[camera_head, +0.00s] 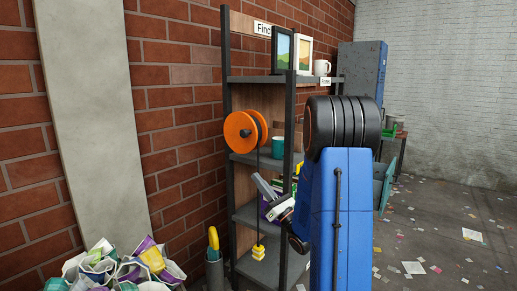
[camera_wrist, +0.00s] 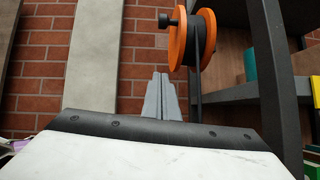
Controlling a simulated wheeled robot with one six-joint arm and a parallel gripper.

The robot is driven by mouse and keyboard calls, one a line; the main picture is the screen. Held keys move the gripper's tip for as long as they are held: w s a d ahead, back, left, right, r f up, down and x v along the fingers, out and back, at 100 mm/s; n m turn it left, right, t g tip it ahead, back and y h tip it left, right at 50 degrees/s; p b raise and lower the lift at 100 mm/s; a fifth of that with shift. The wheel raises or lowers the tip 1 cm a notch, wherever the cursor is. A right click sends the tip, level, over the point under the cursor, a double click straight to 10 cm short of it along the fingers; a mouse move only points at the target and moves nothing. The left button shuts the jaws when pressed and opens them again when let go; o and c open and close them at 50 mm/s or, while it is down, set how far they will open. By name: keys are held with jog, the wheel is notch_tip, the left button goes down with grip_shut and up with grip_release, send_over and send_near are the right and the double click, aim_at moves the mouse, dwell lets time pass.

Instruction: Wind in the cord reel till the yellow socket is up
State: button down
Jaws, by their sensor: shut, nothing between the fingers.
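The orange cord reel (camera_head: 239,132) is mounted on the near side of the shelf unit; it also shows at the top of the wrist view (camera_wrist: 180,42). A black crank knob (camera_wrist: 164,21) sticks out from its left disc in the wrist view. A dark cord (camera_head: 258,190) hangs straight down from the reel. The yellow socket (camera_head: 258,252) hangs at its lower end, low beside the bottom shelf. My gripper (camera_head: 260,180) is shut and empty, below the reel and above the socket. Its grey fingers (camera_wrist: 160,76) point up, left of the cord and apart from the knob.
The shelf unit's dark post (camera_head: 288,130) stands close to my arm. A teal cup (camera_head: 278,147) sits on the middle shelf, and picture frames and a white mug (camera_head: 322,67) on top. A bin with a yellow umbrella handle (camera_head: 213,240) and a crumpled-packet heap (camera_head: 120,266) are lower left.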

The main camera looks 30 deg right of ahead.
aim_at(251, 145)
jog(key=shift+t, duration=0.5)
jog(key=w+r, duration=0.1)
jog(key=r, duration=0.2)
jog(key=w+r, duration=0.2)
jog(key=r, duration=0.2)
jog(key=w+r, duration=0.2)
jog(key=r, duration=0.1)
jog(key=shift+a+r, duration=0.2)
jog(key=shift+r, duration=0.1)
jog(key=shift+w+r, duration=0.15)
jog(key=shift+r, duration=0.4)
jog(key=shift+d+r, duration=0.1)
jog(key=shift+r+g, duration=0.2)
jog(key=shift+g, duration=0.2)
jog(key=shift+r+h, duration=0.15)
jog(key=shift+h, duration=0.15)
